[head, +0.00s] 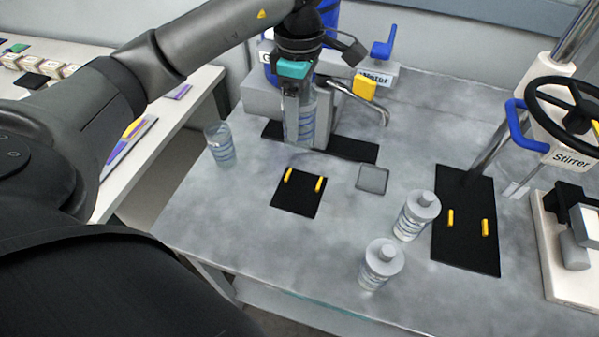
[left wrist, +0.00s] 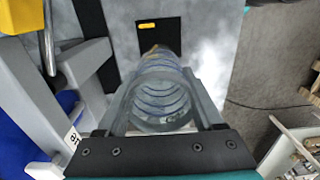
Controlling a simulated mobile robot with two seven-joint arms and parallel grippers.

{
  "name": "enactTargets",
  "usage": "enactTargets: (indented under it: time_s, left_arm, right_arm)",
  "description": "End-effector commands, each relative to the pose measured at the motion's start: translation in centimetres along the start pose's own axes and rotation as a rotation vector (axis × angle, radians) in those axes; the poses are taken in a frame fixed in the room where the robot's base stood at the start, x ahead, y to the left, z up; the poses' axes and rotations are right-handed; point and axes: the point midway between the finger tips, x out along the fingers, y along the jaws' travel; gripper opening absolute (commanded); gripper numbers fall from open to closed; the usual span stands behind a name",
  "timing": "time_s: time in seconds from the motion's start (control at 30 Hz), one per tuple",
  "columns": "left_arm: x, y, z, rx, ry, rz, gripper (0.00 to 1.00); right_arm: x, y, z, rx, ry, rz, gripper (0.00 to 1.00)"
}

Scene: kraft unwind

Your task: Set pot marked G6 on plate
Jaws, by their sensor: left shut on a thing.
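My left gripper (head: 300,138) is shut on a clear pot with blue lines (head: 306,118), held upright near the dispenser at the back. In the left wrist view the pot (left wrist: 163,98) is seen from its round open rim, between the two grey fingers (left wrist: 163,115). No G6 mark is legible on it. A black plate with two yellow pegs (head: 297,203) lies on the table in front of the gripper; it also shows beyond the pot in the left wrist view (left wrist: 172,33). My right gripper is not in view.
Another clear pot (head: 220,152) stands left. A small grey square (head: 372,179) lies right of the plate. A larger black mat with yellow pegs (head: 465,250) lies beneath the stirrer (head: 570,150). The front-left tabletop (head: 225,215) is clear.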

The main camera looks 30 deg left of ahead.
Motion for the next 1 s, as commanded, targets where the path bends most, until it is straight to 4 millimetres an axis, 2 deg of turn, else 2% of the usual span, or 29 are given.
enactTargets:
  time_s: [0.03,0.2,0.4,0.67,0.9,1.0]
  left_arm:
    - [1.6,-0.2,0.0,-0.001,0.002,-0.008,0.08]
    - [6.2,-0.2,0.0,0.001,0.001,-0.007,0.08]
    - [10.7,-0.1,0.1,0.003,0.000,-0.004,0.08]
    - [12.8,0.0,0.1,0.004,-0.001,0.000,0.08]
    - [16.2,-0.1,0.1,0.003,-0.001,-0.003,0.08]
    - [16.6,0.1,0.1,0.004,-0.001,0.002,0.08]
  right_arm:
    - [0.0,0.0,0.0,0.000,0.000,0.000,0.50]
    - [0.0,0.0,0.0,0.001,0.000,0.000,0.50]
    - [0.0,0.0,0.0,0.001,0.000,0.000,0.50]
    - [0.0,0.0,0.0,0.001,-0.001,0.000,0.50]
    - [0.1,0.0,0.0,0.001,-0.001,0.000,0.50]
    - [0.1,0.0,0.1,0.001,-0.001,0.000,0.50]
